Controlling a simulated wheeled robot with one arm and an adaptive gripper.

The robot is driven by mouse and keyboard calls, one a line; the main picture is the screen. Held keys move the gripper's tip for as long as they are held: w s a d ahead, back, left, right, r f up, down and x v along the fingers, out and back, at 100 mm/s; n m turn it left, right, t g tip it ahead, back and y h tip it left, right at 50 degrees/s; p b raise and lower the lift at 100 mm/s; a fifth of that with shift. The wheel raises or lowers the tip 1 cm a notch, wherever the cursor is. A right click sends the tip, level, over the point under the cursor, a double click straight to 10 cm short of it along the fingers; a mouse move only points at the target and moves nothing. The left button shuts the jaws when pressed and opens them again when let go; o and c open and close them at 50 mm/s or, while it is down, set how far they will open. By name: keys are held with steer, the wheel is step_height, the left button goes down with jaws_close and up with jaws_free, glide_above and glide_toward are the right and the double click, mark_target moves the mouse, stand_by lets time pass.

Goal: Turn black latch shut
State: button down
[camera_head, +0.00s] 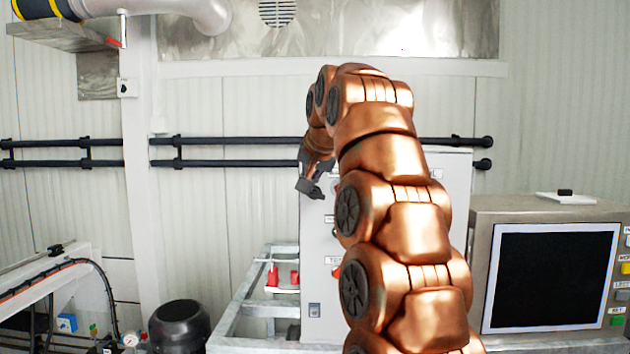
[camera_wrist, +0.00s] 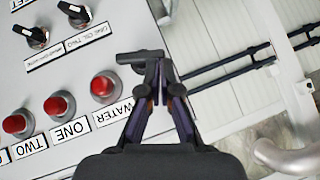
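A dark latch (camera_wrist: 138,57) shows in the wrist view at the edge of the pale control cabinet, lying across the picture just at my fingertips. My gripper (camera_wrist: 156,68) reaches up from the bottom of that view with its two fingers closed together at the tips. The fingertips overlap the latch's right part; I cannot tell whether they grip it or only touch it. In the head view my gripper (camera_head: 312,188) is at the cabinet's (camera_head: 320,245) upper left edge, beside my copper arm. The arm hides much of the cabinet front.
Red buttons (camera_wrist: 103,86) and black rotary switches (camera_wrist: 75,13) sit on the panel close left of my gripper in the wrist view. Black wall pipes (camera_head: 230,162) run behind the cabinet. A monitor box (camera_head: 480,270) stands to the right, a metal frame (camera_head: 235,315) to the left.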

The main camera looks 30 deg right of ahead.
steer(key=shift+a, duration=0.1)
steer(key=shift+r+p, duration=0.75)
steer(key=shift+r, duration=0.1)
steer(key=p+v, duration=0.3)
steer(key=v, duration=0.7)
steer(key=shift+w+a+p, duration=0.25)
steer(key=shift+a+p, duration=0.05)
steer(key=shift+d+r, duration=0.1)
